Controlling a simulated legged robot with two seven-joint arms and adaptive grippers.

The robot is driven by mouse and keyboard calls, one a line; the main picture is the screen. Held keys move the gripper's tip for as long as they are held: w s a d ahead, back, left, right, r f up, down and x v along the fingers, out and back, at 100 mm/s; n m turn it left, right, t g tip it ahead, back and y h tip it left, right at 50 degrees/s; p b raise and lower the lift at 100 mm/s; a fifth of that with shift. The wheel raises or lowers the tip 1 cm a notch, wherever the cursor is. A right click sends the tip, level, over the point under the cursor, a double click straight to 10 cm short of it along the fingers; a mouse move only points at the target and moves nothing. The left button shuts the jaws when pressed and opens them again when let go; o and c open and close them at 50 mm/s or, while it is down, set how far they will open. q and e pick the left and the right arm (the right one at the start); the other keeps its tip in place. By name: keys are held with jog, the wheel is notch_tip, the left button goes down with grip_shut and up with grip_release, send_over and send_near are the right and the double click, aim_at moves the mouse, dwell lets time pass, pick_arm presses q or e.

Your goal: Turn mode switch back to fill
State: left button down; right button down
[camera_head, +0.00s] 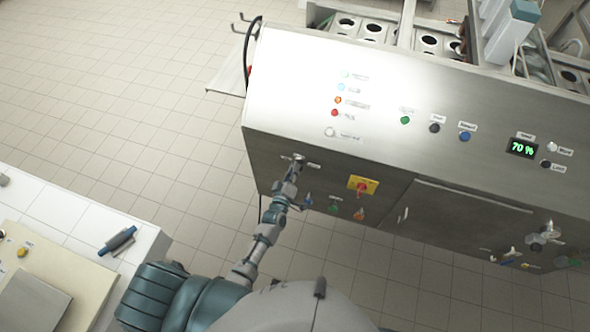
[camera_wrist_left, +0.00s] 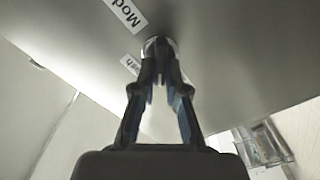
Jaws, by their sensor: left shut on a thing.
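The mode switch is a small metallic knob on the front panel of the steel machine (camera_head: 330,110), at the panel's lower left. In the head view the switch (camera_head: 299,158) shows just past my left gripper (camera_head: 294,168), which reaches up to it. In the left wrist view the switch (camera_wrist_left: 158,44) sits under a label reading "Mod" (camera_wrist_left: 126,14), and my left gripper (camera_wrist_left: 160,62) is shut on it. The fingertips cover most of the knob, so its exact turn is hard to tell. My right gripper is not in view.
A yellow plate with a red knob (camera_head: 362,187) and several coloured valves are right of the switch. Indicator lights, buttons and a "70 %" display (camera_head: 522,148) are above. A white table with a blue-grey object (camera_head: 118,241) stands at lower left. Tiled floor lies between.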

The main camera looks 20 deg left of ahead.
pick_arm(q)
jog(key=shift+a+f+n+b, duration=0.15)
jog(key=shift+n+b, duration=0.45)
jog(key=shift+n, duration=1.3)
jog(key=shift+a+f+n+b, duration=0.15)
jog(key=shift+n+b, duration=0.4)
jog(key=shift+n, duration=1.35)
jog(key=shift+f, duration=0.1)
jog(key=c, duration=1.2)
grip_release()
jog(key=shift+a, duration=0.1)
jog(key=shift+s, duration=0.1)
